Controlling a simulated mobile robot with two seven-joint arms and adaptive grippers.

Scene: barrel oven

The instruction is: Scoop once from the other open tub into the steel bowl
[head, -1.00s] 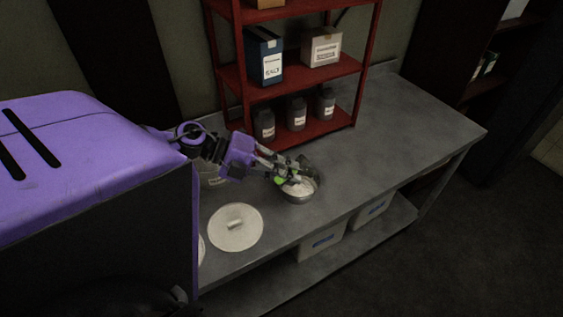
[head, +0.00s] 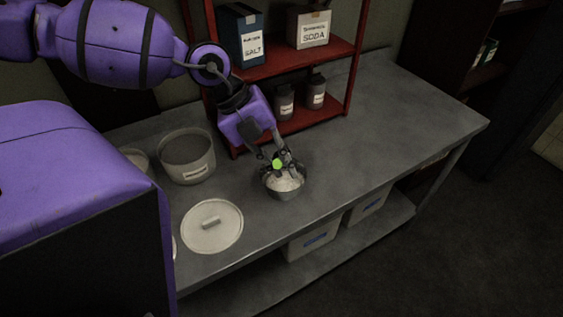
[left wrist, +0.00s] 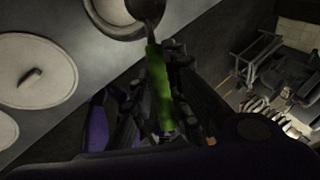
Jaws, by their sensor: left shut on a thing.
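My left gripper (head: 280,163) is shut on a scoop by its green handle (left wrist: 160,88), just over the steel bowl (head: 289,194). White powder shows in the bowl. The scoop's head is mostly hidden by the fingers in the head view; in the left wrist view its dark metal end is at the top, overlapping the bowl (left wrist: 107,20). An open labelled tub (head: 199,171) with darker contents stands to the left, and part of a second tub (head: 135,156) shows beside it. My right gripper is not in view.
A round lid (head: 212,238) lies at the front left of the bench, with part of another round lid left of it. The red shelf (head: 262,71) with boxes and bottles stands behind the bowl. The bench (head: 400,120) is clear to the right.

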